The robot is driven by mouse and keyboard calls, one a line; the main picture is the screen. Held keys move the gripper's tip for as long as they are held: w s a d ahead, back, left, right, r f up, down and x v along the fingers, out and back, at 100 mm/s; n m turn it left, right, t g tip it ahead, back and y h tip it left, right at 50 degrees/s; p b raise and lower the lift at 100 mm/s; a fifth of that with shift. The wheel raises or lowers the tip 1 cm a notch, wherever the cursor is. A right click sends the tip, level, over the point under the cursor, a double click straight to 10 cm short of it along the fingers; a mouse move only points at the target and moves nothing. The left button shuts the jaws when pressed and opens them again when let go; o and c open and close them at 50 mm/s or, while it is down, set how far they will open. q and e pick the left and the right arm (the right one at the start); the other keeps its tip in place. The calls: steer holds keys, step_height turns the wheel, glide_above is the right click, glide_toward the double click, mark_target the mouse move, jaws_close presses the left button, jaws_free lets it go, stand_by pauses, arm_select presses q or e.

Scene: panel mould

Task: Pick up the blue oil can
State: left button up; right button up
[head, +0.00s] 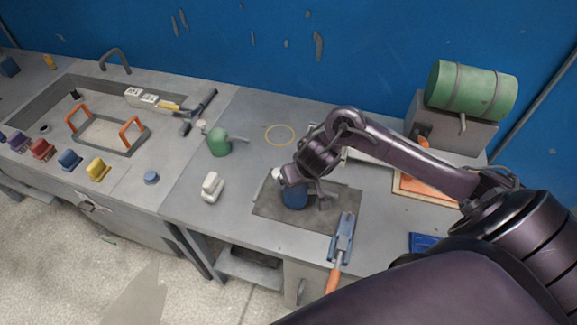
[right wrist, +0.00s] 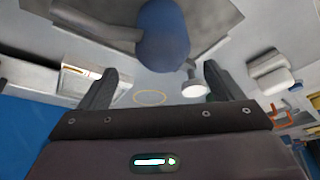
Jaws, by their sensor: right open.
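The blue oil can (head: 294,198) stands on a dark grey mat (head: 343,195) on the bench, partly hidden by my right gripper. My right gripper (head: 304,191) is open over the can, with one finger to each side of it in the picture. In the right wrist view the can's rounded blue body (right wrist: 163,40) lies ahead of my open fingers, roughly centred between them. A grey arm-like part extends left from it and a pale round-ended part points down. No contact between finger and can shows. My left gripper is not in view.
A green oil can (head: 218,143) and a white object (head: 212,187) stand to the left. A green cylinder (head: 472,92) is at the back right. A yellow ring (head: 280,134) marks bare bench behind.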

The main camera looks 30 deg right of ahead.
mark_target(296, 189)
steer(key=f, duration=0.1)
steer(key=f+b, duration=0.1)
steer(key=shift+w+a+f, duration=0.15)
steer(key=shift+a+f, duration=0.1)
steer(key=shift+f, duration=0.45)
steer(key=b+x, duration=0.1)
steer(key=x, duration=0.2)
steer(key=shift+f, duration=0.4)
steer(key=shift+w+d+f, duration=0.1)
steer(key=shift+w+f, duration=0.15)
steer(key=shift+f, duration=0.1)
steer(key=c, duration=1.2)
steer(key=shift+r, duration=0.1)
steer(key=shift+c, duration=0.4)
steer(key=shift+r, duration=0.1)
